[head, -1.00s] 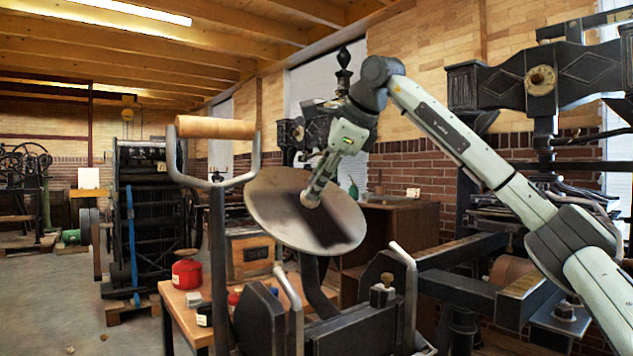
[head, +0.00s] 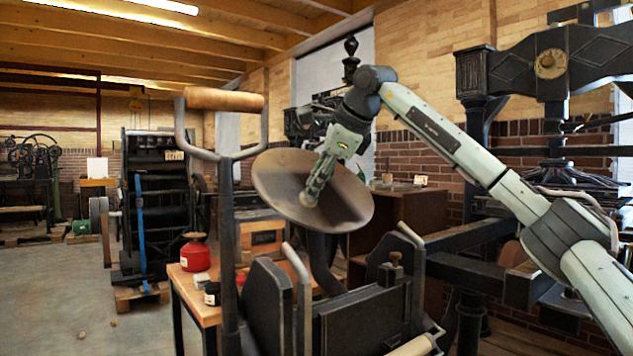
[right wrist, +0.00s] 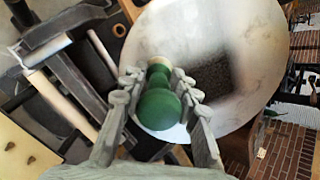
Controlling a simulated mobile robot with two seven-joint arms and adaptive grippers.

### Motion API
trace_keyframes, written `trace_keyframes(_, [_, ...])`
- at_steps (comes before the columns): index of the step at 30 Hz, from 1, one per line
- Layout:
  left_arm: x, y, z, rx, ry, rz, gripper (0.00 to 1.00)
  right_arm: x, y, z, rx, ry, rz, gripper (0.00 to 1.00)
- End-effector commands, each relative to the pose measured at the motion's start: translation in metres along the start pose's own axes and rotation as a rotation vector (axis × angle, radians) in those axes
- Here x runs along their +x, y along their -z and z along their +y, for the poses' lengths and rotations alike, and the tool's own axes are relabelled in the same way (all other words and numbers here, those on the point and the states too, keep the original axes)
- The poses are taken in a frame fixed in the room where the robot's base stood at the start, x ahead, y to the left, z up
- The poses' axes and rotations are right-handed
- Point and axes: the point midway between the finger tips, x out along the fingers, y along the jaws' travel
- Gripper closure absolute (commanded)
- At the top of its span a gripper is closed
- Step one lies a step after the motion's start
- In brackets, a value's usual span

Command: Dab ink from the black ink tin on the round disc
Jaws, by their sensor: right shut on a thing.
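The round disc (head: 275,170) is a tilted metal plate on the press in the head view. It fills the upper middle of the right wrist view (right wrist: 265,35), with a dark, speckled patch on its face. My right gripper (head: 309,198) is in front of the disc's lower middle. In the right wrist view its fingers (right wrist: 158,88) are shut around a green-handled dabber (right wrist: 160,108). The dabber's pale far end is at the disc; I cannot tell whether it touches. A small black tin with a pale label (head: 212,293) stands on the wooden table. My left gripper is not in view.
A red can (head: 195,256) and a small pale block (head: 201,279) stand on the wooden table (head: 185,283). The press's wooden-topped handle (head: 224,100) rises left of the disc. Upright metal bars (head: 297,270) stand below it. Open floor lies at far left.

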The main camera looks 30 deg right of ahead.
Motion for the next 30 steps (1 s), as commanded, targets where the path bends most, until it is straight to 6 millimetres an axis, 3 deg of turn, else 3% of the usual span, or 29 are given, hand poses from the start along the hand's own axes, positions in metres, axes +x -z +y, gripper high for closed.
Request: trace_keyframes(30, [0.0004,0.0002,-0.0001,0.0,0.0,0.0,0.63,0.0074,0.0003,0.0004,0.0,0.001,-0.001,0.95])
